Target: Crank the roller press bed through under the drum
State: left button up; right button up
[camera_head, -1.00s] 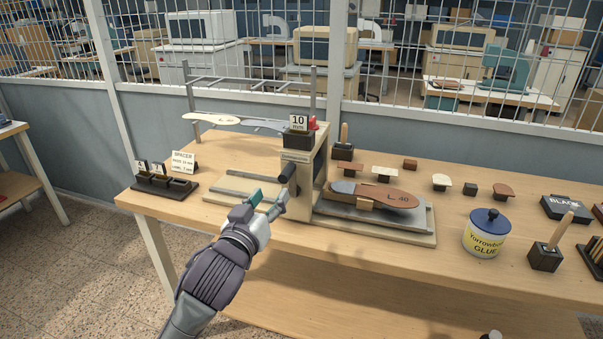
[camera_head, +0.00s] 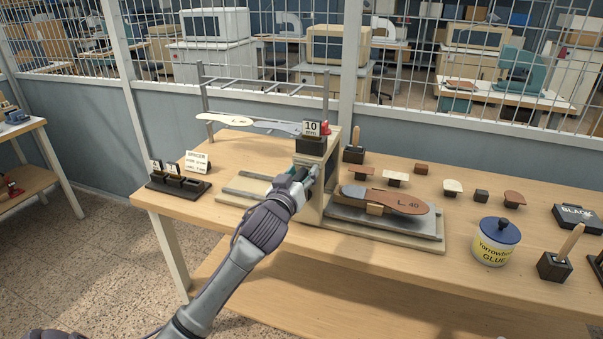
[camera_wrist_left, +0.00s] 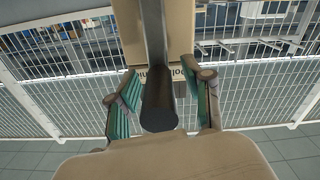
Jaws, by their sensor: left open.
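The roller press (camera_head: 313,205) stands on the bench as a pale upright housing. Its grey bed (camera_head: 350,218) lies to the right of the housing and carries a brown sole (camera_head: 385,199) marked "L 40". My left gripper (camera_head: 308,174) is at the housing's front left side, over the crank, which it hides in the head view. In the left wrist view the dark crank handle (camera_wrist_left: 159,104) lies between the green-padded fingers. The fingers stand apart with gaps on both sides of it. The drum is not visible. My right gripper is not in view.
A block with a "10 mm" tag (camera_head: 313,129) sits on the press. A spacer rack (camera_head: 178,185) stands left. A glue pot (camera_head: 495,241), a brush holder (camera_head: 554,266) and several small pieces stand right. The bench front (camera_head: 370,280) is clear.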

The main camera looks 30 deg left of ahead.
pick_arm(q)
jog(key=shift+c, duration=0.4)
grip_shut()
jog(key=shift+a, duration=0.1)
